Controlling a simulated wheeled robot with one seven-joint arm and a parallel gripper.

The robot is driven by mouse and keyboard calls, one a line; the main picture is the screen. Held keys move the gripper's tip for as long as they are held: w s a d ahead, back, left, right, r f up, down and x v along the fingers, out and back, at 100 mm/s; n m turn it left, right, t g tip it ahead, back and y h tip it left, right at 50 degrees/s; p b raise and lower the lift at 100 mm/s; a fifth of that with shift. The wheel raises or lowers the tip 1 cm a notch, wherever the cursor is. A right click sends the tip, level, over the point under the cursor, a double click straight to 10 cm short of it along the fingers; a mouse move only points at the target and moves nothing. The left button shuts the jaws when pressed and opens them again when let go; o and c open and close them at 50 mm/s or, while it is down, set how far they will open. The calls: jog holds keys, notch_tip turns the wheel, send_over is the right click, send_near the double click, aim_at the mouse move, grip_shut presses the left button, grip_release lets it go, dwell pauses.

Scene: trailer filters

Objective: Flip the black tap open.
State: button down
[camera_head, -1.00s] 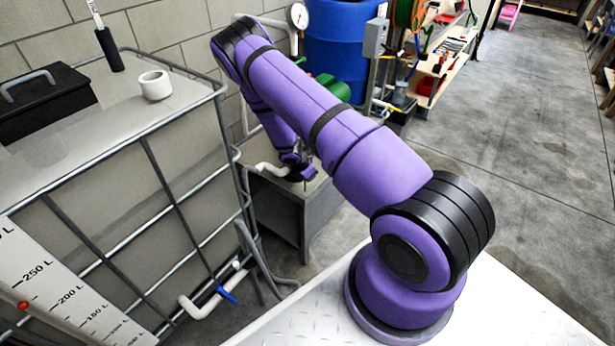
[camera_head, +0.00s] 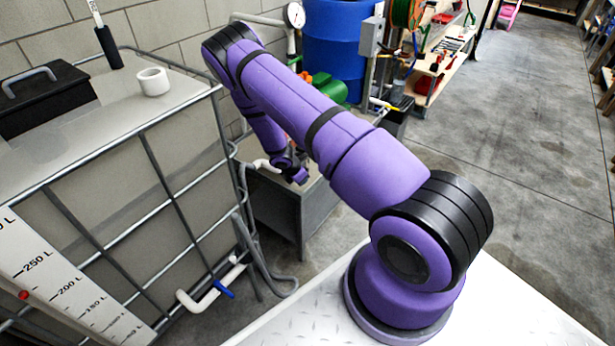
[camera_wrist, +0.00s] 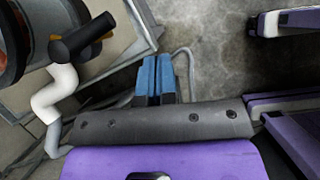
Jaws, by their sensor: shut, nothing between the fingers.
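The black tap (camera_wrist: 83,38) shows at the upper left of the wrist view as a dark bar-shaped handle on a white bent pipe (camera_wrist: 55,95). My gripper (camera_wrist: 155,72) has its two blue fingers pressed together, with nothing between them. In the wrist view the fingertips are to the right of and below the tap handle, apart from it in the picture. In the head view the white pipe (camera_head: 264,164) sits by my wrist above a grey cabinet. The tap cannot be made out there, and my fingers are not clear.
A large round vessel (camera_wrist: 12,40) is beside the tap at the wrist view's left edge. In the head view, a caged tank (camera_head: 130,175) stands left of my arm, with a blue-handled valve (camera_head: 222,288) low down. A blue drum (camera_head: 335,50) stands behind. Open floor lies to the right.

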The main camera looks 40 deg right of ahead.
jog(key=s+v, duration=0.2)
jog(key=v, duration=0.7)
jog(key=shift+r, duration=0.45)
jog(key=s+a+r+m+t+y, duration=0.1)
jog(key=s+a+r+m, duration=0.15)
jog(key=r, duration=0.95)
jog(key=s+a+r+m, duration=0.15)
jog(key=r+m, duration=0.25)
jog(key=r, duration=0.7)
jog(key=s+a+r+m+t+y, duration=0.15)
jog(key=r+m, duration=0.25)
jog(key=r, duration=0.8)
jog(key=s+a+r+m+t+y, duration=0.1)
jog(key=s+a+r+m, duration=0.35)
jog(key=s+r, duration=0.8)
jog(key=s+a+r+m+t+y, duration=0.1)
jog(key=s+a+r, duration=0.1)
jog(key=s, duration=0.5)
jog(key=s+a+r+m, duration=0.1)
jog(key=s+a+r, duration=0.2)
jog(key=s, duration=0.3)
jog(key=shift+s+r+m+t+y, duration=0.15)
jog(key=shift+s+m+t+y, duration=0.2)
jog(key=shift+s+m, duration=0.05)
